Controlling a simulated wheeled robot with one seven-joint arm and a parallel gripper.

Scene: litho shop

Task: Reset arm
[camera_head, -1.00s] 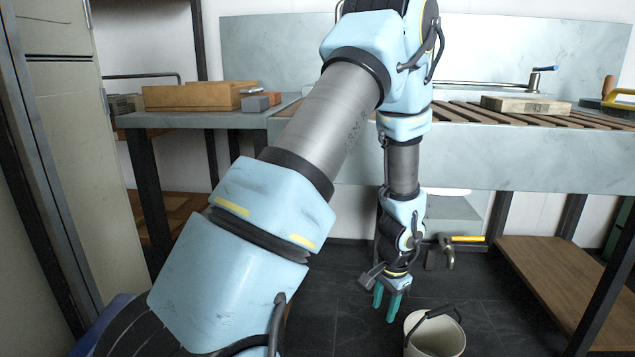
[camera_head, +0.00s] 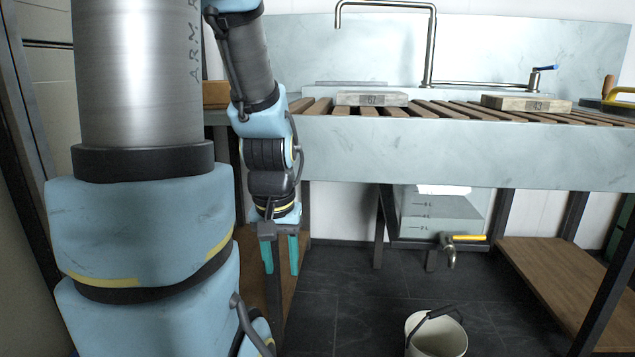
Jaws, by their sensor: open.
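My gripper (camera_head: 281,268) hangs at the end of my light blue and grey arm, left of the picture's middle. Its two teal fingers point down and are apart, with nothing between them. It is in front of the left end of the sink unit's pale front panel (camera_head: 455,150), below that panel's lower edge. My nearer arm links fill the left of the view and hide most of the side table there.
A white bucket (camera_head: 436,335) stands on the dark tiled floor (camera_head: 350,300), right of my gripper. Behind it a tank with a yellow-handled tap (camera_head: 450,250) sits under the sink. Stone blocks (camera_head: 371,99) (camera_head: 526,104) lie on the wooden slats. A wooden shelf (camera_head: 550,280) is at right.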

